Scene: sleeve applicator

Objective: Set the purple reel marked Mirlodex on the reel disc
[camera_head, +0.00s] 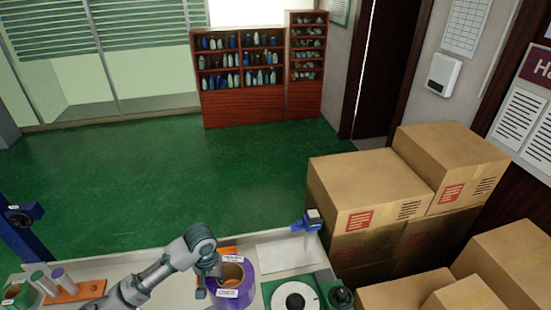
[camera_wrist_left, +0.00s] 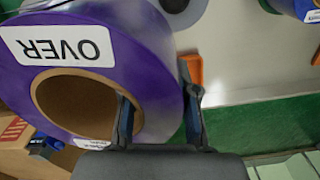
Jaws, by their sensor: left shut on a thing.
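The purple reel (camera_head: 247,284) with a brown core stands near the table's front in the head view. It fills much of the left wrist view (camera_wrist_left: 150,60), where a white label reads OVER upside down; I cannot read the name Mirlodex. My left gripper (camera_wrist_left: 160,112) is shut on the reel's ring, one finger in the core hole and one outside the rim. In the head view the gripper (camera_head: 207,287) is at the reel's left side. The reel disc (camera_head: 295,299), white with a dark centre on a green base, is right of the reel and bare. My right gripper is not in view.
A dark round knob (camera_head: 341,296) stands right of the disc. A blue device (camera_head: 307,222) rises behind it. A pale panel (camera_head: 287,251) lies behind the disc. Cardboard boxes (camera_head: 365,185) stand at right.

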